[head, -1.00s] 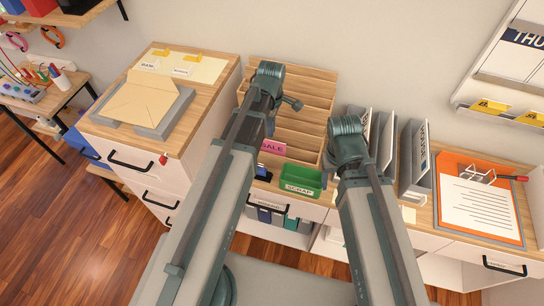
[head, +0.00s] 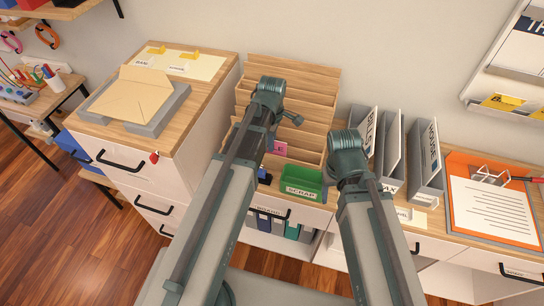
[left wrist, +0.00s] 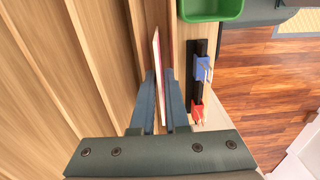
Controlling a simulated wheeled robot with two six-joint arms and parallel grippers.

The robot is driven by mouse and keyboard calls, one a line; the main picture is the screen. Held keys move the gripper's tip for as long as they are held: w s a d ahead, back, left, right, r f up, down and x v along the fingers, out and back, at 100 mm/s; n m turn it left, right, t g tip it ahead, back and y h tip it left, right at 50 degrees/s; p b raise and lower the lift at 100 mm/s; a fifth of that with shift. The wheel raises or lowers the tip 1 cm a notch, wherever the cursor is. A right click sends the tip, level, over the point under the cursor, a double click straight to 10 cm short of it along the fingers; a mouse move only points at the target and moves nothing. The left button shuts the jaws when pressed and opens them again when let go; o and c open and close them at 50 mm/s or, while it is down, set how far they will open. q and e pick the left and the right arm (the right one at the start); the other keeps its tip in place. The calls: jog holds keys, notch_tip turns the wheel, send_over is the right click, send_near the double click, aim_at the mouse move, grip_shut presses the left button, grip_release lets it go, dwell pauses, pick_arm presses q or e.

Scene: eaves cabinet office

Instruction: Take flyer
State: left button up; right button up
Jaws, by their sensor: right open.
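The pink flyer (head: 281,148) stands in the front slot of the stepped wooden rack (head: 300,98); my left arm hides most of it in the head view. In the left wrist view the flyer (left wrist: 157,75) shows edge-on, upright between the two fingers of my left gripper (left wrist: 160,85). The fingers are close on both sides of it; whether they press on it I cannot tell. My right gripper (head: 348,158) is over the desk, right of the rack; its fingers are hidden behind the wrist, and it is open.
A green SCRAP tray (head: 302,183) stands in front of the rack, also at the top of the left wrist view. Grey file holders (head: 425,160) stand to the right. A clipboard (head: 490,205) lies further right. A drawer cabinet (head: 130,165) stands left.

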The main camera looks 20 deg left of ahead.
pick_arm(q)
grip_shut()
dwell(0.4)
notch_tip(320, 180, up, 10)
jog(key=p, duration=1)
